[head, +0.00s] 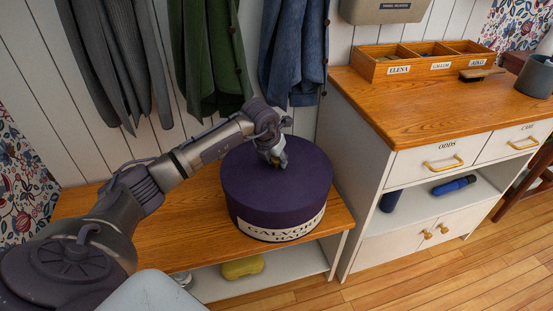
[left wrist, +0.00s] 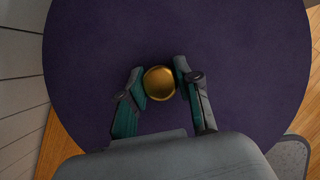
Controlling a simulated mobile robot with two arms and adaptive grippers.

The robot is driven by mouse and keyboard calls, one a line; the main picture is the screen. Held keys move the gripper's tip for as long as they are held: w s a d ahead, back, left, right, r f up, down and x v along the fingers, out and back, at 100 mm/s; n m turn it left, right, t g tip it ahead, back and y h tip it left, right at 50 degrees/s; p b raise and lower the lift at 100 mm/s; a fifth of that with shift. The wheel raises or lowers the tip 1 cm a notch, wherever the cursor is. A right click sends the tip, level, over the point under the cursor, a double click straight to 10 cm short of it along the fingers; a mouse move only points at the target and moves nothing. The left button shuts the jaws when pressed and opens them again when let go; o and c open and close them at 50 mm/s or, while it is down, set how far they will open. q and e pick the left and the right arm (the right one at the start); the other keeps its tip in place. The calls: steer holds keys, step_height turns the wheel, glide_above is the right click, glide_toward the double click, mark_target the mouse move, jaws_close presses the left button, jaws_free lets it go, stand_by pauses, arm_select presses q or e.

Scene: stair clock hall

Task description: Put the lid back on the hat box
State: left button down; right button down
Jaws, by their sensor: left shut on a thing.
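The round purple hat box (head: 262,215) stands upright on a wooden bench, with a pale lettered label (head: 285,230) low on its front. Its purple lid (head: 300,165) covers the top; no gap between lid and box is clear to me. The lid also fills most of the left wrist view (left wrist: 230,60). My left gripper (head: 276,164) is over the middle of the lid, shut on the lid's round brass knob (left wrist: 159,83), with one finger on each side of it. My right gripper is not in view.
The wooden bench (head: 185,235) has free room left of the box and a lower shelf with a yellow item (head: 242,266). Coats (head: 205,55) hang behind. A white cabinet (head: 360,150) stands close on the right, bearing a labelled wooden tray (head: 398,78).

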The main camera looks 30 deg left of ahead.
arm_select(q)
steer(key=shift+c, duration=1.3)
jaws_free()
steer(key=shift+r, duration=0.1)
steer(key=shift+r, duration=0.1)
